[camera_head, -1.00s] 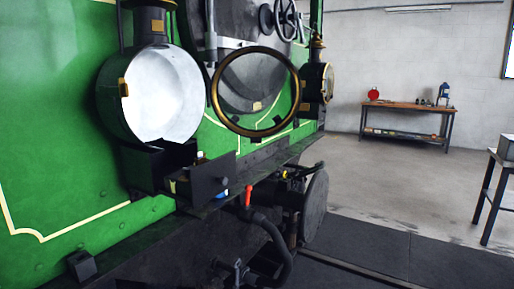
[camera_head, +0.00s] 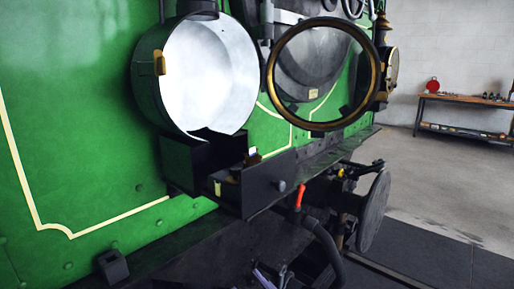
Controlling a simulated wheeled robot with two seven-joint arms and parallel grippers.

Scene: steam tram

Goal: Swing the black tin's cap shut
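A large round lamp housing (camera_head: 207,75), pale inside with a small brass catch (camera_head: 159,63) on its left rim, stands open on the green engine front. A brass-rimmed round glass door (camera_head: 373,82) stands swung out to its right. A black box with a pulled-out drawer (camera_head: 266,188) sits below the housing. Small items (camera_head: 251,158), one with a pale top, show inside the drawer. I cannot tell which of these is the black tin, and no separate tin with a cap can be made out.
A black ledge (camera_head: 345,140) runs along the engine front. Below it are a hose (camera_head: 329,245), a red-handled valve (camera_head: 299,194) and a round buffer (camera_head: 374,212). A workbench (camera_head: 462,100) stands at the back right. The floor (camera_head: 440,180) between is clear.

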